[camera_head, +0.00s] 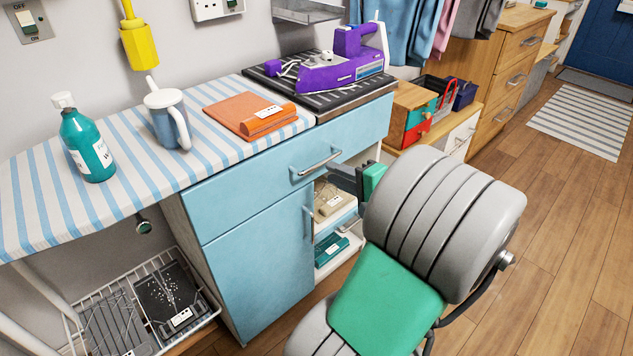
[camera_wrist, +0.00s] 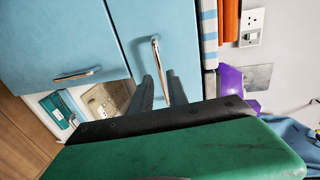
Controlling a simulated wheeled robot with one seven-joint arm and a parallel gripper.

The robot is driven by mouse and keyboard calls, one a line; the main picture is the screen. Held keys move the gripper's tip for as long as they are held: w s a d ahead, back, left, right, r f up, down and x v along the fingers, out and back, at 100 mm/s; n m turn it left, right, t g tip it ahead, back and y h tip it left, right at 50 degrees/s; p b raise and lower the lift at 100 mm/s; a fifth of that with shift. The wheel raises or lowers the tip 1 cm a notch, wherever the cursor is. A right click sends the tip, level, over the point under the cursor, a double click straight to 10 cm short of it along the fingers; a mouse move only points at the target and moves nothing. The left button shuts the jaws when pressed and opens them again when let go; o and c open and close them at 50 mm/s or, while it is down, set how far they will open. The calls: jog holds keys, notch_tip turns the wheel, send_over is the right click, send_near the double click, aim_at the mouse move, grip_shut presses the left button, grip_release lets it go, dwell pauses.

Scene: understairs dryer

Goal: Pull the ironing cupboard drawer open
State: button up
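The ironing cupboard (camera_head: 255,265) is light blue, with a wide drawer (camera_head: 240,187) along its top. The drawer front looks flush, so the drawer appears shut. Its silver bar handle (camera_head: 317,165) also shows in the wrist view (camera_wrist: 155,50), running lengthwise between my fingers. My gripper (camera_head: 345,174) is just right of and below the handle in the head view. In the wrist view my gripper (camera_wrist: 161,80) has its two dark fingers apart, with nothing gripped. I cannot tell whether the fingertips reach around the bar. My arm hides part of the cupboard's right side.
Below the drawer are a door with its own handle (camera_head: 307,222) and open shelves holding a beige item (camera_head: 328,198) and a teal item (camera_head: 331,248). Floor at right is clear.

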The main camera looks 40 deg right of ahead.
aim_at(316, 164)
jog(key=w, duration=0.2)
jog(key=w+f+b, duration=0.1)
jog(key=w, duration=0.4)
jog(key=shift+a+f+b, duration=0.15)
jog(key=shift+a+b, duration=0.05)
jog(key=shift+b, duration=0.2)
jog(key=shift+s, duration=0.1)
grip_shut()
dwell(0.7)
